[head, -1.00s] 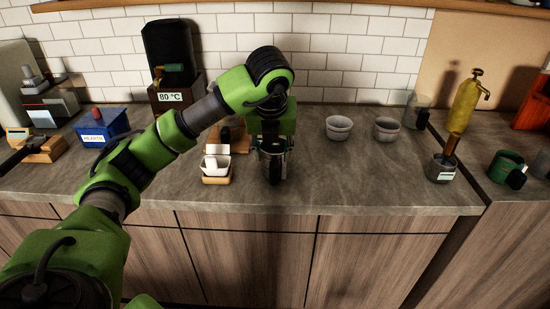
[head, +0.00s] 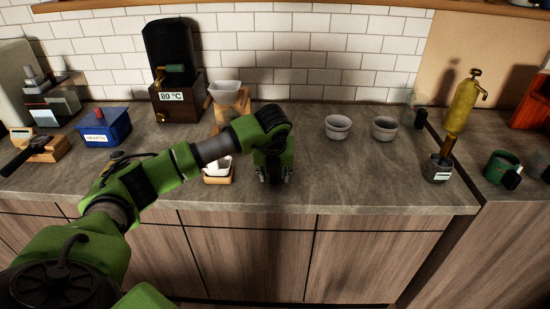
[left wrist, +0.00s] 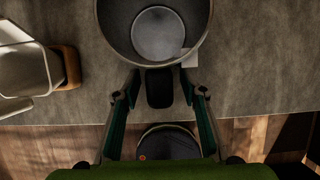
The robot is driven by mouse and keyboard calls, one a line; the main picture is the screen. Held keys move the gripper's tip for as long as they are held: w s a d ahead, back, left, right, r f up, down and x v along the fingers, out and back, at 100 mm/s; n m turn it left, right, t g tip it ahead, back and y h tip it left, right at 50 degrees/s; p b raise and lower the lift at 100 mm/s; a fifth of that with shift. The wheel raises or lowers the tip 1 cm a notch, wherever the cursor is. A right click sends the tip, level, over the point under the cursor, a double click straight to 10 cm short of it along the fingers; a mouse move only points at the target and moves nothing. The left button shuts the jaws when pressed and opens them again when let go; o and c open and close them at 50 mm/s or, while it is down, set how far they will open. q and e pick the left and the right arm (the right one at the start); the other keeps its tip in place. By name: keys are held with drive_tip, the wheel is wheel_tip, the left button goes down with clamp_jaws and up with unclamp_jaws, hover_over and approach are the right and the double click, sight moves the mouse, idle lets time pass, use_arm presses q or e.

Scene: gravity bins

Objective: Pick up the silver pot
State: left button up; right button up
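The silver pot (left wrist: 160,35) shows at the top of the left wrist view, seen from above, round and empty, with a small white tag on its near rim. Its dark handle (left wrist: 160,90) points toward my left gripper (left wrist: 160,80). The two fingers are open, one on each side of the handle, with a gap on both sides. In the head view my left gripper (head: 275,176) is low over the front of the counter and hides the pot. My right gripper is not in view.
Close left of the gripper, a white container (head: 218,168) sits on a wooden base. Behind it a white dripper (head: 225,92) stands on a wooden stand. Two bowls (head: 337,127) (head: 384,128) stand to the right. The counter (head: 345,175) in front of them is clear.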

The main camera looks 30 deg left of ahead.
use_arm(q)
clamp_jaws()
